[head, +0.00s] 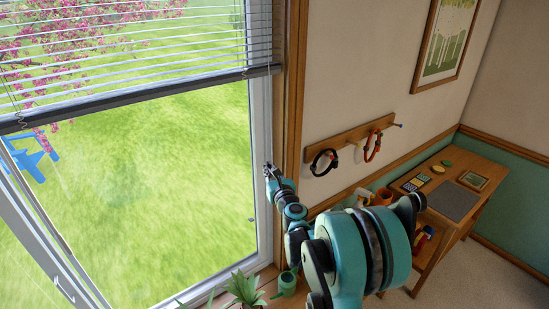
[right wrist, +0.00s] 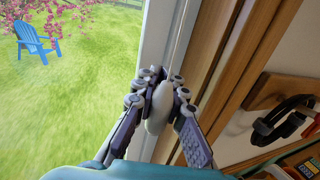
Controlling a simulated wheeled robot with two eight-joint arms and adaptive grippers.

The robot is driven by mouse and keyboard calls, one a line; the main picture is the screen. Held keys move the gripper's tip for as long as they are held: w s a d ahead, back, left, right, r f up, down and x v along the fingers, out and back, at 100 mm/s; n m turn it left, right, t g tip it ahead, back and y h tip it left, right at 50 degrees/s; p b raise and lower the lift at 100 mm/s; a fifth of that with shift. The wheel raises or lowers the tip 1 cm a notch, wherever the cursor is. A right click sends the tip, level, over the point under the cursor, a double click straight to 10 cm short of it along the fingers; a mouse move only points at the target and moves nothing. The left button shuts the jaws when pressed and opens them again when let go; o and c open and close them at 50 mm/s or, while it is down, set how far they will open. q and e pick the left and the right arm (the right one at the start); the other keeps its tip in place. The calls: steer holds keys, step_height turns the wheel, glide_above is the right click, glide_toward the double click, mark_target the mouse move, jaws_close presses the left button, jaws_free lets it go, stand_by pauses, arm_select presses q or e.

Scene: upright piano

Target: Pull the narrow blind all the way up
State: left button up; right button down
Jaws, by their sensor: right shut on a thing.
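The blind (head: 140,94) with white slats hangs over the upper part of the window in the head view, its dark bottom rail slanting across the picture. Its top is out of view. My right gripper (head: 270,170) is at the right side of the window frame, below the rail's right end. In the right wrist view its fingers (right wrist: 160,92) are shut around a pale, rounded cord pull (right wrist: 156,112). A thin cord (right wrist: 179,48) runs upward from there along the frame. My left gripper is not in view.
A wooden peg rail (head: 350,137) with hanging headbands is on the wall right of my gripper. A wooden desk (head: 480,205) stands at the right. A plant (head: 243,288) and a green watering can (head: 287,281) are near the sill. A framed picture (head: 446,42) hangs above.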

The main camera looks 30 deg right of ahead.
step_height(320, 180, down, 9)
steer(key=b, duration=0.8)
step_height(320, 180, down, 9)
steer(key=b, duration=0.8)
step_height(320, 180, down, 9)
steer(key=b, duration=0.6)
